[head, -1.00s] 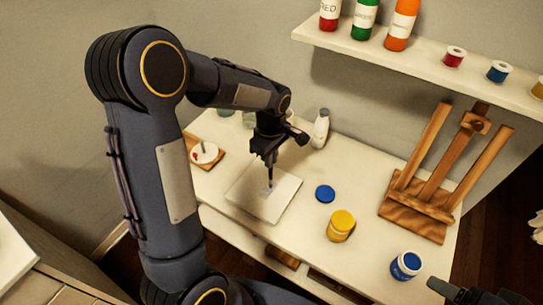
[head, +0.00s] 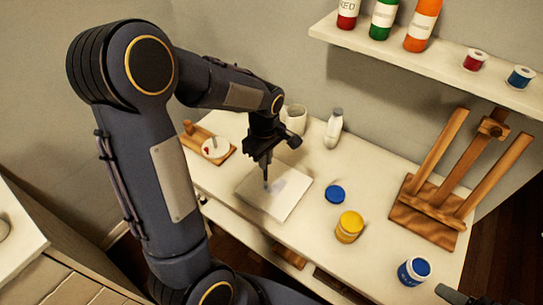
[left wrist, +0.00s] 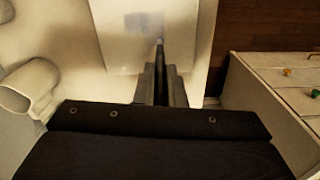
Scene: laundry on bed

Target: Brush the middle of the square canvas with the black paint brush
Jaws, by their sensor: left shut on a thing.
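The square white canvas (head: 284,209) lies flat on the white table. A pale blue-grey patch (head: 279,184) shows near its middle. My left gripper (head: 265,160) is above the canvas, pointing down, shut on the dark paint brush (head: 266,184). The brush tip is at the left part of the patch; whether it touches cannot be told. In the left wrist view the brush (left wrist: 160,46) sticks out between the fingers (left wrist: 160,85) over the canvas (left wrist: 180,50). A dark piece at the bottom right, seemingly my right gripper (head: 452,294), is cut off.
A blue lid (head: 335,194), a yellow jar (head: 349,227) and a blue jar (head: 413,271) stand right of the canvas. A wooden easel (head: 438,203) is further right.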

